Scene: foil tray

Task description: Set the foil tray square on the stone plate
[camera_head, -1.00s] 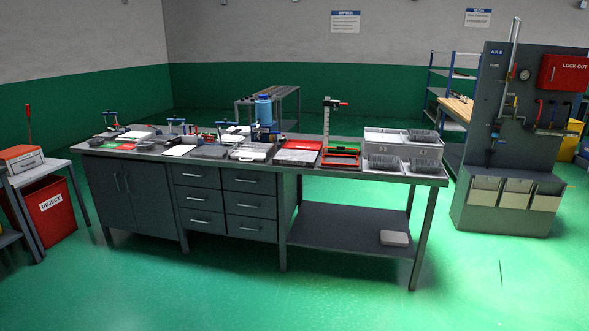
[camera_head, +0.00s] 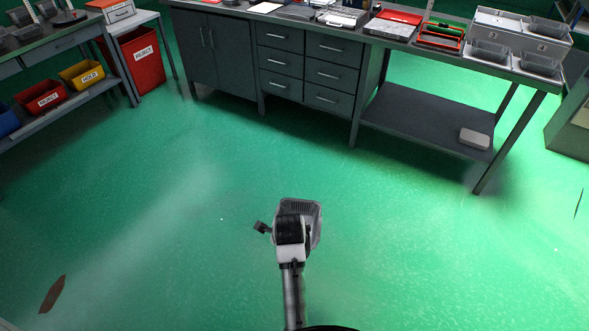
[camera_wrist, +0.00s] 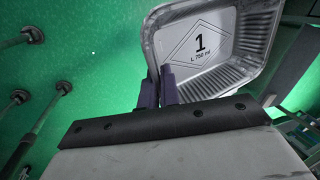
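The foil tray (camera_wrist: 235,45) is silver with ribbed walls and a base marked "1 L 750 ml". In the wrist view my gripper (camera_wrist: 167,80) has its two purple fingers close together on the tray's near-left rim. It is shut on the tray, which hangs tilted over the green floor. In the head view the tray (camera_head: 313,212) shows partly behind my gripper (camera_head: 290,222), which hides much of it. I cannot pick out the stone plate with certainty among the flat items on the bench.
The long grey bench (camera_head: 330,34) stands ahead, with trays, red frames and a white rack (camera_head: 520,30) on top. Red bins and a yellow bin (camera_head: 82,74) are at left. The floor between is clear.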

